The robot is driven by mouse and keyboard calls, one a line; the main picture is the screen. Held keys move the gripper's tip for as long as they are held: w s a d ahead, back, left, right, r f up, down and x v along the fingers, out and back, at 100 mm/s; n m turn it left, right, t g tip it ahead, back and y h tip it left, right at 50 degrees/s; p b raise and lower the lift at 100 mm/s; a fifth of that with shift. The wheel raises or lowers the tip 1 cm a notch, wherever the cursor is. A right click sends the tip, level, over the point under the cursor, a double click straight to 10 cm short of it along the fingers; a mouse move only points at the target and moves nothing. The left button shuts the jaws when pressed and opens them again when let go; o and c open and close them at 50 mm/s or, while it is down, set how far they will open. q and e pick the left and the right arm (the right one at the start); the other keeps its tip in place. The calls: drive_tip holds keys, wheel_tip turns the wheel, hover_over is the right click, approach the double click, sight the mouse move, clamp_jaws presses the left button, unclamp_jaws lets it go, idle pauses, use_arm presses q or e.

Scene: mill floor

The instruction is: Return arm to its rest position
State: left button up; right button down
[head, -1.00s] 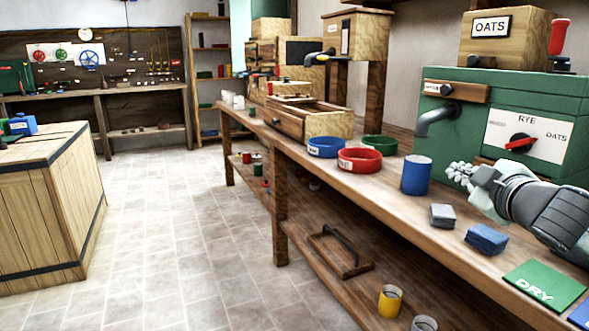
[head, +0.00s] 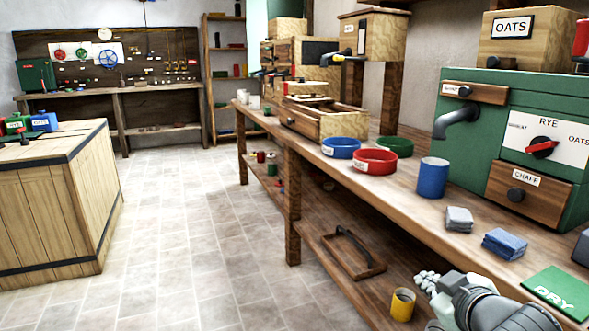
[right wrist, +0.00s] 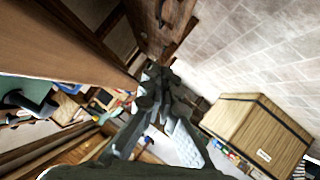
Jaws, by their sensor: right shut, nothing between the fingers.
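My right gripper (head: 428,284) is at the lower right of the head view, in front of the workbench's front edge and near the lower shelf in the picture. It is shut and empty. The right wrist view shows its dark fingers (right wrist: 155,90) in the middle, with nothing between them. My left gripper shows in neither view.
The workbench (head: 400,199) holds blue (head: 341,147), red (head: 375,161) and green bowls (head: 396,147), a blue cylinder (head: 433,177), folded cloths (head: 504,243) and a green mill (head: 520,125). A yellow cup (head: 402,304) stands below. A wooden crate (head: 50,215) is left; the floor between is clear.

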drive_tip(key=s+d+f+m+g+h, duration=0.15)
drive_tip(key=s+d+f+g, duration=0.3)
drive_tip(key=s+f, duration=0.55)
drive_tip(key=s+d+f+g+h, duration=0.3)
drive_tip(key=s+d+f, duration=0.25)
drive_tip(key=s, duration=0.75)
drive_tip(key=s+a+f+m+y, duration=0.1)
drive_tip(key=a+f+m+y, duration=0.2)
drive_tip(key=a, duration=0.6)
use_arm(q)
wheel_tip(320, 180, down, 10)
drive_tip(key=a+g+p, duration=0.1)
drive_tip(key=p, duration=0.3)
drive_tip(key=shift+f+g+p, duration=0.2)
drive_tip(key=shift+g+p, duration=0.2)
use_arm(e)
wheel_tip(320, 180, down, 11)
drive_tip(key=d+g, duration=0.1)
drive_tip(key=g, duration=0.1)
drive_tip(key=shift+r, duration=0.2)
